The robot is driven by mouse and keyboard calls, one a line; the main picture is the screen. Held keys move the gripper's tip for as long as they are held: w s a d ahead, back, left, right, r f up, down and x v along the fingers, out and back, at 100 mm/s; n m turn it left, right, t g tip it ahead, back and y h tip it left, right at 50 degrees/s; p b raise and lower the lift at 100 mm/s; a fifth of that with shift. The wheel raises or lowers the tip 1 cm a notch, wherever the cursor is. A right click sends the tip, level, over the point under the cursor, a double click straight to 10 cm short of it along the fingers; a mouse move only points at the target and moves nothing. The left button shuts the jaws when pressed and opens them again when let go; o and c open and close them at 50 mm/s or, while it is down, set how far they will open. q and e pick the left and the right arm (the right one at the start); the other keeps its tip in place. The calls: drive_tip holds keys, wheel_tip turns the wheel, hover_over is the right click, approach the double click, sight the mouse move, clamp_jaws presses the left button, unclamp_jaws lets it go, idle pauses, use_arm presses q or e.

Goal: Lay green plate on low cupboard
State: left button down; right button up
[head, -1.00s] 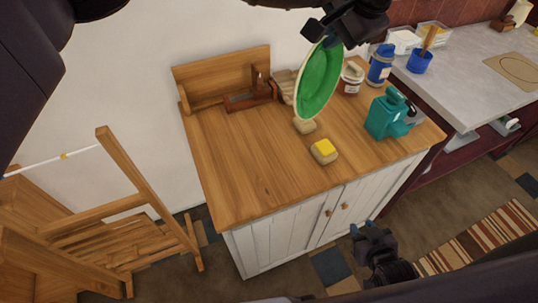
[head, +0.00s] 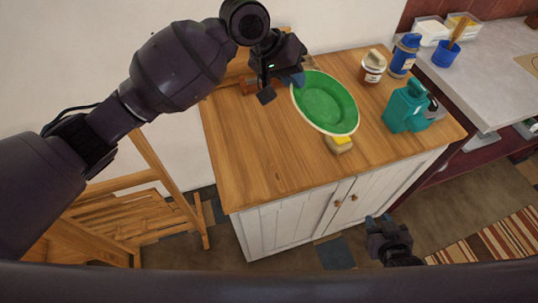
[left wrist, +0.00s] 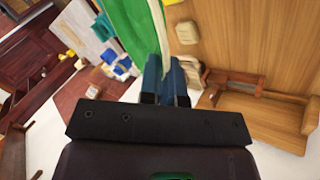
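The green plate (head: 325,103) has a pale rim and is held tilted over the top of the low cupboard (head: 250,165), a wooden-topped white unit. My left gripper (head: 291,82) is shut on the plate's left edge. In the left wrist view the plate (left wrist: 128,25) passes between my blue fingertips (left wrist: 165,75). I cannot tell whether its lower edge touches the cupboard top. My right gripper (head: 382,226) is low in front of the cupboard, away from the plate; its opening is too small to judge.
A yellow-topped sponge (head: 339,145) is partly hidden by the plate. A teal bottle (head: 406,107), a brown-and-white jar (head: 372,67) and a blue container (head: 404,55) stand at the right. The front left of the top is clear. A wooden chair (head: 130,215) stands left.

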use_arm(q)
drive_tip(key=a+f+n+t+h, duration=0.35)
drive_tip(key=a+f+n, duration=0.2)
drive_tip(key=a, duration=0.75)
drive_tip(key=t+b, duration=0.1)
drive_tip(key=b, duration=0.1)
hover_over(240, 159)
drive_tip(key=shift+y, duration=0.45)
drive_tip(key=f, duration=1.5)
drive_tip(key=shift+w+d+f, duration=0.15)
drive_tip(key=shift+d+f, duration=0.05)
drive_tip(key=shift+f, duration=0.1)
drive_tip(key=shift+f+b, duration=0.3)
drive_tip(key=shift+f, duration=2.35)
drive_tip(key=c, duration=1.6)
unclamp_jaws()
drive_tip(key=shift+a+r, duration=0.15)
drive_tip(key=shift+a, duration=0.05)
drive_tip(key=v, duration=1.1)
drive_tip(key=s+a+f+m+t+y, duration=0.1)
drive_tip(key=s+a+f+t+y, duration=0.2)
drive_tip(key=s, duration=0.5)
drive_tip(key=s+a+f+m+t+y, duration=0.1)
drive_tip(key=s+a+f+t+y, duration=0.2)
drive_tip(key=s+a+f+y, duration=0.3)
drive_tip(key=s+a, duration=0.2)
drive_tip(key=s, duration=0.1)
drive_tip(key=shift+a+f+m+y+p, duration=0.25)
drive_tip(key=shift+f+m+y+p, duration=0.05)
drive_tip(key=shift+f+m+y, duration=0.1)
